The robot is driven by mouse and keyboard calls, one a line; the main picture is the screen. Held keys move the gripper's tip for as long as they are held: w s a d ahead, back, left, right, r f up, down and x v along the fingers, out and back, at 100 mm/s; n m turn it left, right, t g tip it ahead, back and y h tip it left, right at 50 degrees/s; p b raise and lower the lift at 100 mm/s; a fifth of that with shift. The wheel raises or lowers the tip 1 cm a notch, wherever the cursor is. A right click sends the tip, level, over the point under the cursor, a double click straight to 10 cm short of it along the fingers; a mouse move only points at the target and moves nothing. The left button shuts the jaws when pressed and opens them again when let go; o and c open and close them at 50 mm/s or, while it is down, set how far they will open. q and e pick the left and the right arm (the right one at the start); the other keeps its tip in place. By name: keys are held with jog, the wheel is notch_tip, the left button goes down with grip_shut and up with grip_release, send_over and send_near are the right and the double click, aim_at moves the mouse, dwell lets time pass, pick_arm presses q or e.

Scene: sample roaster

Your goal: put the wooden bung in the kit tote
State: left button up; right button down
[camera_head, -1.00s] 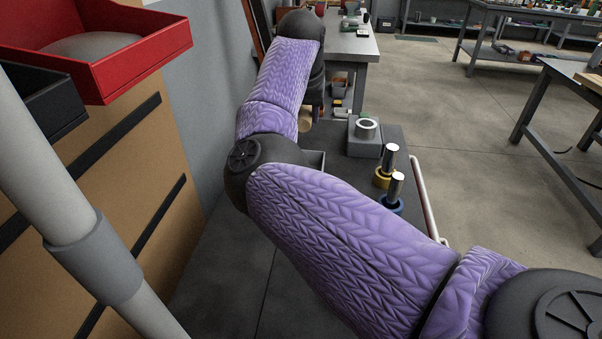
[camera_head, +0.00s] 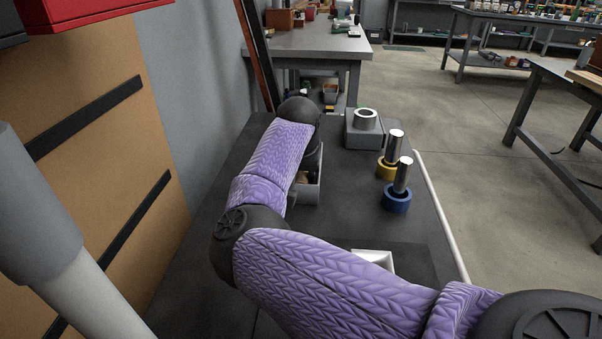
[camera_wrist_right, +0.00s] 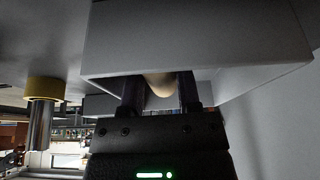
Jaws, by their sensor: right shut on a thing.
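The wooden bung (camera_wrist_right: 159,86) is a pale, rounded piece held between the two dark fingers of my right gripper (camera_wrist_right: 158,92) in the right wrist view, where the scene appears upside down. The grey kit tote (camera_wrist_right: 195,45) fills the top of that view, and the fingers and bung reach at its rim, partly hidden by its wall. In the head view the grey tote (camera_head: 312,192) stands on the dark bench, half covered by my right forearm. A small brown patch shows inside its opening; I cannot tell what it is. My left gripper is out of view.
Silver posts with a yellow ring (camera_head: 387,168) and a blue ring (camera_head: 396,202) stand to the right of the tote. A grey block with a metal ring (camera_head: 365,118) is behind. A white open piece (camera_head: 373,259) lies nearer. A pale rail (camera_head: 437,205) edges the bench.

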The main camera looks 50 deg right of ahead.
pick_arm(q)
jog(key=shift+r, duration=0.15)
pick_arm(e)
jog(key=shift+f, duration=0.25)
jog(key=shift+f, duration=0.1)
jog(key=c, duration=0.7)
grip_release()
jog(key=shift+f, duration=0.1)
jog(key=shift+c, duration=0.2)
jog(key=o, duration=0.4)
jog(key=shift+f, duration=0.2)
jog(key=shift+f+b, duration=0.15)
jog(key=shift+b, duration=0.85)
pick_arm(q)
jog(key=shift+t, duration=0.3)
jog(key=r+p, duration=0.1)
jog(key=p, duration=0.1)
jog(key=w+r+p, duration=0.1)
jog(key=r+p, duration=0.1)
jog(key=p, duration=0.1)
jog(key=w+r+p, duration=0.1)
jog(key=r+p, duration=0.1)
jog(key=p, duration=0.1)
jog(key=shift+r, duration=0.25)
pick_arm(e)
jog(key=v, duration=1.1)
jog(key=shift+s, duration=0.2)
